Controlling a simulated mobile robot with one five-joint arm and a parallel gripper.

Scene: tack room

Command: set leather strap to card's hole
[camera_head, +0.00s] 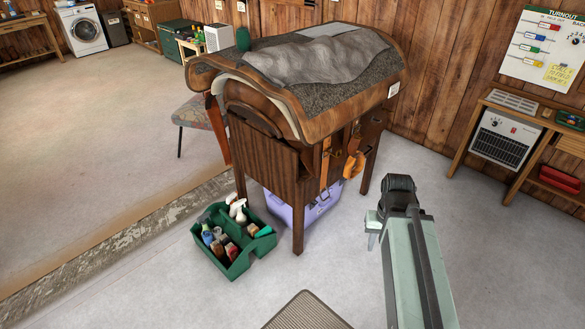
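A brown leather strap (325,163) hangs down the right-hand side of a wooden stand. A second, lighter orange-brown strap or loop (354,158) hangs beside it. Holes and buckle details are too small to make out. A small white card (393,89) with dark marks is on the right edge of the stand's top; I cannot tell whether it is the task's card. My arm reaches up from the bottom right to a dark joint, to the right of the straps and apart from them.
A saddle-shaped stand (265,158) bears a grey cloth (318,58). A lilac bin (290,212) sits beneath. A green caddy (238,268) of bottles is on the floor at its left. A heater (503,140) and bench are at right.

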